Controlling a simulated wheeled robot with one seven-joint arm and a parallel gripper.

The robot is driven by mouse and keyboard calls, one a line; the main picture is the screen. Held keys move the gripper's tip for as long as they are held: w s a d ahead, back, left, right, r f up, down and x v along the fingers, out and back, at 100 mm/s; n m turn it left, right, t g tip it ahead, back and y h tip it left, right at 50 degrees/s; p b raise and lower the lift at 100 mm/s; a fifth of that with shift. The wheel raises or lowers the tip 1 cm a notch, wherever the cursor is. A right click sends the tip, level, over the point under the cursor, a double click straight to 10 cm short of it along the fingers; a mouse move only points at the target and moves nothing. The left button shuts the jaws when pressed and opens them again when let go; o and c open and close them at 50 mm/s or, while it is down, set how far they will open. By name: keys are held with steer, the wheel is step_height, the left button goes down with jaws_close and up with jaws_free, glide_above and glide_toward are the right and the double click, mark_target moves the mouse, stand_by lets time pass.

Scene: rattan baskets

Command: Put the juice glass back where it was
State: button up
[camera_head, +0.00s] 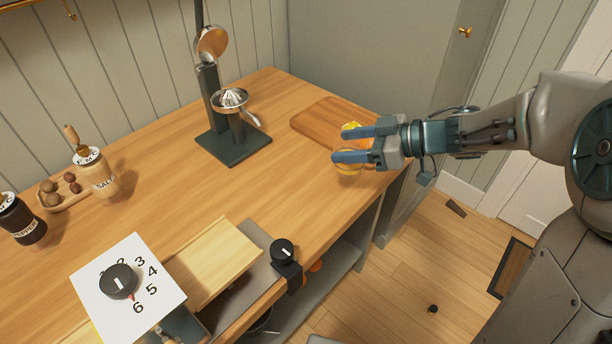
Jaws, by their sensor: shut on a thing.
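The juice glass (348,169) is clear with some yellow-orange in it and is mostly hidden behind my fingers. My gripper (345,144) reaches in from the right and is shut on the juice glass, one finger on the far side and one on the near side. The glass is over the right end of the wooden counter (190,193), by the front edge of the cutting board (322,117). I cannot tell whether its base touches the counter. The dark green citrus press (235,144) stands to the left, with its metal cup and reamer uncovered.
A yellow piece (351,126), perhaps fruit, shows beside the far finger. A salt jar (96,173) and a pepper jar (22,220) stand at left. A numbered dial panel (152,267) and a black knob (283,251) are at the front. The counter's middle is clear.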

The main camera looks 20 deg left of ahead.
steer(key=a+f+b, duration=0.1)
steer(key=a+f, duration=0.2)
steer(key=a+f+b, duration=0.1)
steer(key=a+f, duration=0.2)
steer(key=a+f+b, duration=0.1)
steer(key=a+f, duration=0.2)
steer(key=shift+s+f+b, duration=0.3)
steer(key=shift+s, duration=0.05)
steer(key=shift+r, duration=0.1)
steer(key=o, duration=1.1)
